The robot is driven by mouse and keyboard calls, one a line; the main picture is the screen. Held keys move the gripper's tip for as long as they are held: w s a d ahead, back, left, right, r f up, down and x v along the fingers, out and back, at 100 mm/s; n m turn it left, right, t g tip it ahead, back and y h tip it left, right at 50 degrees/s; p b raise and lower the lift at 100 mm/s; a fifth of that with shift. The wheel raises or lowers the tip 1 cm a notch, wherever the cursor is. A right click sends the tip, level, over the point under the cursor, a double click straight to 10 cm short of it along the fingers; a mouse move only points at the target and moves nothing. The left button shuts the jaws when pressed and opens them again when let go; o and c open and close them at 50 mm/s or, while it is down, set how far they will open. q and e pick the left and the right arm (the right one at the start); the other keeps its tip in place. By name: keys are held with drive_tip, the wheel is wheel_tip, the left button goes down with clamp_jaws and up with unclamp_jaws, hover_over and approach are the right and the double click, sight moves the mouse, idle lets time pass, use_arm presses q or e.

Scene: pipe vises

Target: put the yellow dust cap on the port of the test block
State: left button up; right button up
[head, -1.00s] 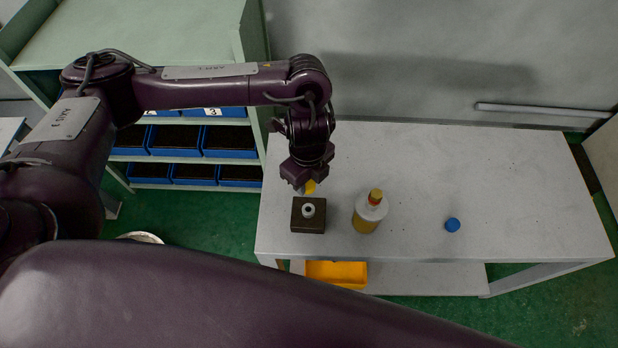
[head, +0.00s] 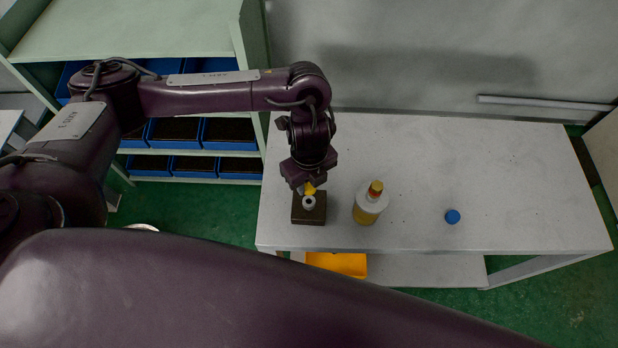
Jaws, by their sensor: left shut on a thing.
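The test block (head: 309,216) is a dark brown block near the left front edge of the grey table. Its port (head: 309,202) is a pale ring with a dark hole on top. My left gripper (head: 306,189) points down just behind the port and is shut on the yellow dust cap (head: 310,189). The cap is partly hidden by the jaws. In the picture it sits right at the far rim of the port; I cannot tell whether they touch. The port's hole still shows. My right gripper is not in view.
A bottle with yellowish contents and an orange-red cap (head: 369,205) stands close to the right of the block. A blue cap (head: 452,216) lies further right. An orange bin (head: 337,264) is on the lower shelf. The table's right and back are clear.

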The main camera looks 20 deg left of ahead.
sight(309, 194)
use_arm(q)
drive_tip(key=shift+f+b, duration=1.4)
drive_tip(key=shift+f, duration=0.8)
drive_tip(key=shift+r, duration=0.1)
drive_tip(key=shift+p, duration=0.55)
drive_tip(key=shift+f+b, duration=1.05)
drive_tip(key=shift+f, duration=0.4)
drive_tip(key=o, duration=1)
drive_tip(key=shift+o, duration=0.2)
drive_tip(key=shift+r, duration=0.15)
